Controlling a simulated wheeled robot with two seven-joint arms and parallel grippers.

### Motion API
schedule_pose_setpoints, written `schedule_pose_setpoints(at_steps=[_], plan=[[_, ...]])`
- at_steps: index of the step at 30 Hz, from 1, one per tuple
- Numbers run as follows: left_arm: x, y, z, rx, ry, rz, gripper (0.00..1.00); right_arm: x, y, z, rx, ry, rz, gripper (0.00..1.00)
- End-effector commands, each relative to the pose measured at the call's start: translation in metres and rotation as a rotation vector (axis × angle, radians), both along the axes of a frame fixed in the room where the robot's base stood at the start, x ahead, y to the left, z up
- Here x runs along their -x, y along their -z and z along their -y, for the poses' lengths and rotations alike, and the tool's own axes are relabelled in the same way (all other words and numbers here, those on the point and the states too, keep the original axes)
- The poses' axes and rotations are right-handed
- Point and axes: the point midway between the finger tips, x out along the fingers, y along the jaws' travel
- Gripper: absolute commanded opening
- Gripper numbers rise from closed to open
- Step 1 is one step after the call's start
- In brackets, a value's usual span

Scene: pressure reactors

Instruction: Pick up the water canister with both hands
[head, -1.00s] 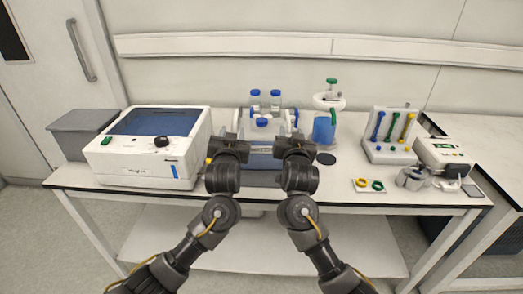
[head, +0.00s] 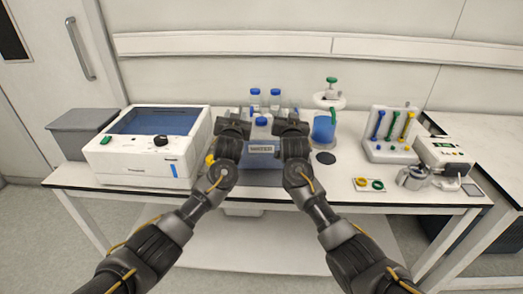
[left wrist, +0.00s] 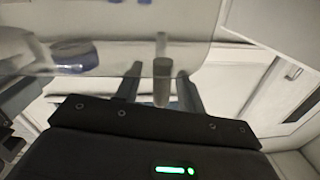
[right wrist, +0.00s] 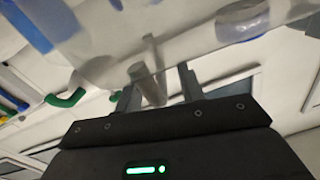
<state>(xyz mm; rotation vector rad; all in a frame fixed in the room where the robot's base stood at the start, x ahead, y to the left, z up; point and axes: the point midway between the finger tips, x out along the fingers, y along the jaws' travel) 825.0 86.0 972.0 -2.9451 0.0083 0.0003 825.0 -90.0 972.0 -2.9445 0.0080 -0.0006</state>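The water canister (head: 262,149) stands on the bench between my grippers, a see-through body with blue contents, a blue cap and a label. My arms hide its sides in the head view. My left gripper (head: 237,113) is at its left side and my right gripper (head: 288,113) at its right. In the left wrist view, a grey bar handle (left wrist: 162,82) stands between the spread fingers, with gaps visible. In the right wrist view, another grey bar handle (right wrist: 149,82) stands between spread fingers. Contact with either handle cannot be made out.
A white machine with a blue lid (head: 150,146) stands left of the canister. Two blue-capped bottles (head: 275,98) stand behind it. A blue vessel with a green top (head: 324,126) and a dark disc (head: 326,158) are close on the right. A rack (head: 388,150) stands farther right.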

Motion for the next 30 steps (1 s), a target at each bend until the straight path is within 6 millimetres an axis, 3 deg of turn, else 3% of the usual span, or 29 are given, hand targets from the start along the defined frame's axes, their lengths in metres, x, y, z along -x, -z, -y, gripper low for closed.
schedule_pose_setpoints(at_steps=[5, 14, 30], plan=[[0.0002, -0.0001, 0.0001, 0.0, 0.0, 0.0, 0.39, 0.0001, 0.0, -0.0001, 0.0, 0.0, 0.0, 0.39], [0.0003, 0.0001, -0.0001, 0.0, 0.0, 0.0, 0.01, 0.0002, 0.0001, -0.0002, 0.001, 0.0, 0.0, 0.01], [0.0005, 0.0002, 0.0001, -0.001, 0.0, 0.0, 0.0, 0.0002, 0.0002, -0.0004, 0.0, 0.0, -0.001, 0.0]])
